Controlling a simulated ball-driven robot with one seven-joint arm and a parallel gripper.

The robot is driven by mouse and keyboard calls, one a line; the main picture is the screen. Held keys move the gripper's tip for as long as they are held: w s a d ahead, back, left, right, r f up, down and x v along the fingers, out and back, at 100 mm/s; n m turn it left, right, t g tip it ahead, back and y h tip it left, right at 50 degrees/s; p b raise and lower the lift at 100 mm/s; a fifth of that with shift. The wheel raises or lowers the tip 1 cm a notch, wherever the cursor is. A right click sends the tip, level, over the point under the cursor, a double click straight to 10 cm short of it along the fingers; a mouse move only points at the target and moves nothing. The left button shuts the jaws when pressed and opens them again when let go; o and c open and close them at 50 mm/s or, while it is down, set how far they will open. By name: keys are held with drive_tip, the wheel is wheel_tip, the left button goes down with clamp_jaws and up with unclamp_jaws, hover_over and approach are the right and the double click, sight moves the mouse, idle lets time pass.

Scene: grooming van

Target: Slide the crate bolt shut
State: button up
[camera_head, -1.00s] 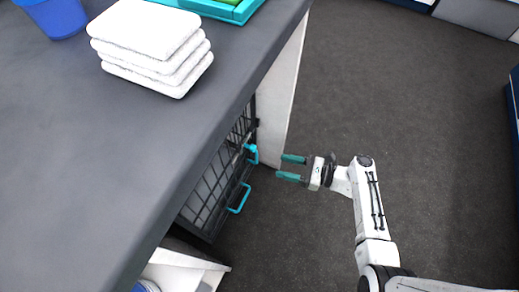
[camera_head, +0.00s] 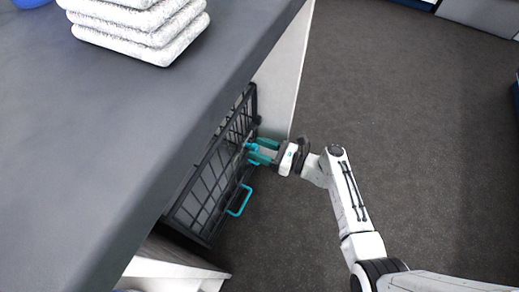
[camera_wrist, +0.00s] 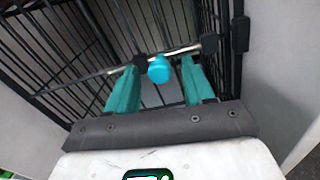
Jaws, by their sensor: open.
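The dark wire crate (camera_head: 209,188) stands under the grey counter, its barred door facing my arm. The bolt shows in the wrist view as a thin metal rod (camera_wrist: 100,75) across the bars, with a bright blue knob (camera_wrist: 159,69). A black bracket (camera_wrist: 209,43) sits by the rod's right end. My gripper (camera_head: 262,151) is at the upper part of the door. In the wrist view its teal fingers (camera_wrist: 155,88) are open, one on each side of the knob; I cannot tell whether they touch it. In the head view the fingers partly hide the knob.
A blue handle (camera_head: 239,200) sticks out of the door below my gripper. The grey counter (camera_head: 130,140) overhangs the crate, with white towels (camera_head: 145,25) on it. A white panel (camera_head: 285,75) stands beyond the crate. Dark floor (camera_head: 400,110) at right is clear.

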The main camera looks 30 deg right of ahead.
drive_tip(key=shift+w+a, duration=0.1)
drive_tip(key=shift+w, duration=0.1)
clamp_jaws()
idle(0.4)
